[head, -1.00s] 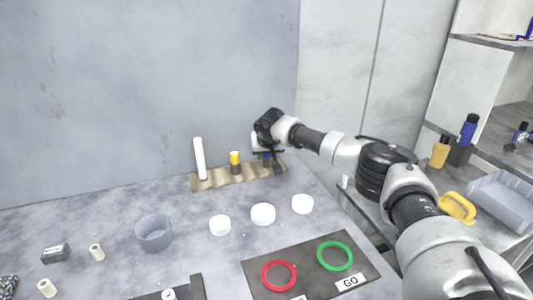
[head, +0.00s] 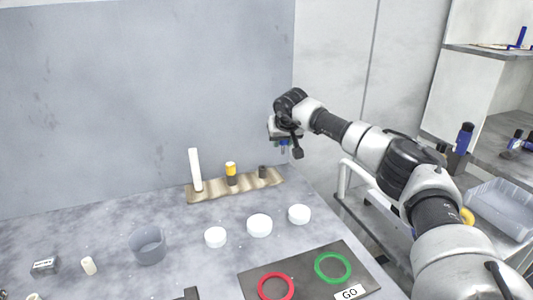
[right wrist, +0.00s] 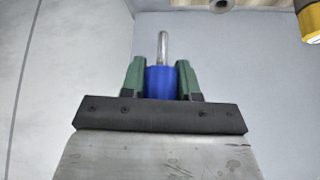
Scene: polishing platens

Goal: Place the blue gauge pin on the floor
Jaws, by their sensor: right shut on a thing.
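My right gripper (head: 284,147) is shut on the blue gauge pin (right wrist: 161,84), which has a blue body and a thin metal tip. In the right wrist view the green fingers (right wrist: 161,72) press on both sides of the blue body. In the head view a little blue shows under the gripper, above the right end of the wavy rack (head: 208,191) and clear of it. My left gripper is not in view. I cannot make out a clear patch of floor.
The rack holds a white rod (head: 195,170), a yellow-topped pin (head: 231,170) and a dark holder (head: 262,172) with nothing in it. White discs (head: 259,225), a grey cup (head: 148,246) and red (head: 276,287) and green (head: 333,267) rings are on the table. A cart with a clear bin (head: 500,208) stands right.

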